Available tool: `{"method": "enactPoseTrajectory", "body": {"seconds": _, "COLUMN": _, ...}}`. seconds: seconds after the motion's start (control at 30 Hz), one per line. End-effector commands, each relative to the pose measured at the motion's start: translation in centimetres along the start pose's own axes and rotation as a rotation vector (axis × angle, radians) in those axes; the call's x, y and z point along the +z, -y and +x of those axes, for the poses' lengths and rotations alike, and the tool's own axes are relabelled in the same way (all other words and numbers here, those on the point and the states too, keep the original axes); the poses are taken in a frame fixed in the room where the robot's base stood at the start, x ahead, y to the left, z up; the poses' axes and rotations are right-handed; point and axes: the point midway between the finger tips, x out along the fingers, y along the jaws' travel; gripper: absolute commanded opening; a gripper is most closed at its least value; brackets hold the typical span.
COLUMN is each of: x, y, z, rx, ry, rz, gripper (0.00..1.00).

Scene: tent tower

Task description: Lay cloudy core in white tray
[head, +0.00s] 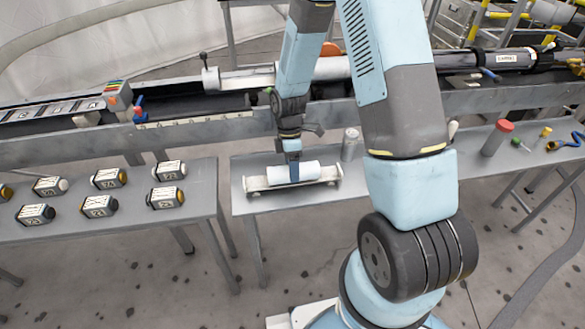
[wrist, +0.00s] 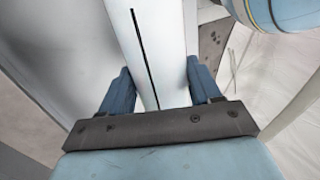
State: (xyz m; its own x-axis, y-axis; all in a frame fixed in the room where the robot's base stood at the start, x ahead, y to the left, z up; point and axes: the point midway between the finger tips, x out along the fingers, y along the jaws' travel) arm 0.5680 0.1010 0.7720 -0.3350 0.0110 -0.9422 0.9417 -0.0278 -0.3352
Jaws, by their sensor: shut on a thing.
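The cloudy core appears to be the smooth white cylinder (head: 309,172) lying lengthwise at the pale long tray (head: 258,184) on the middle table. I cannot tell whether it rests in the tray or hangs just above it. My gripper (head: 294,177) points down and is shut on the cylinder near its middle. In the wrist view the two blue fingers (wrist: 158,90) stand on either side of the white cylinder (wrist: 150,40), which has a black line along it. The underside of the cylinder is hidden.
A grey mottled cylinder (head: 350,145) stands upright just right of the tray. Several labelled blocks (head: 100,206) lie on the left table. A red-capped jar (head: 497,138) and small tools are on the right table. A rail with long tubes (head: 515,58) runs behind.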

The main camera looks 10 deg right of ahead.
Motion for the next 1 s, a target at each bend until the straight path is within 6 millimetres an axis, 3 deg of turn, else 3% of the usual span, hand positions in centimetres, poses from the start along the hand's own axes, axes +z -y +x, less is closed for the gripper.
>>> {"method": "enactPoseTrajectory", "body": {"seconds": 0.13, "x": 0.1, "y": 0.0, "z": 0.1, "rx": -0.001, "ry": 0.0, "rz": 0.002, "gripper": 0.14}}
{"method": "enactPoseTrajectory", "body": {"seconds": 0.17, "x": 0.1, "y": 0.0, "z": 0.1, "rx": -0.001, "ry": 0.0, "rz": 0.002, "gripper": 0.65}}
{"method": "enactPoseTrajectory", "body": {"seconds": 0.43, "x": 0.2, "y": 0.0, "z": 0.1, "rx": 0.0, "ry": 0.001, "rz": 0.002, "gripper": 0.9}}
{"method": "enactPoseTrajectory", "body": {"seconds": 0.83, "x": 0.2, "y": -0.2, "z": -0.1, "rx": 0.004, "ry": 0.0, "rz": 0.003, "gripper": 0.92}}
{"method": "enactPoseTrajectory", "body": {"seconds": 1.0, "x": 0.2, "y": -0.2, "z": -1.8, "rx": 0.006, "ry": -0.001, "rz": 0.003, "gripper": 0.92}}
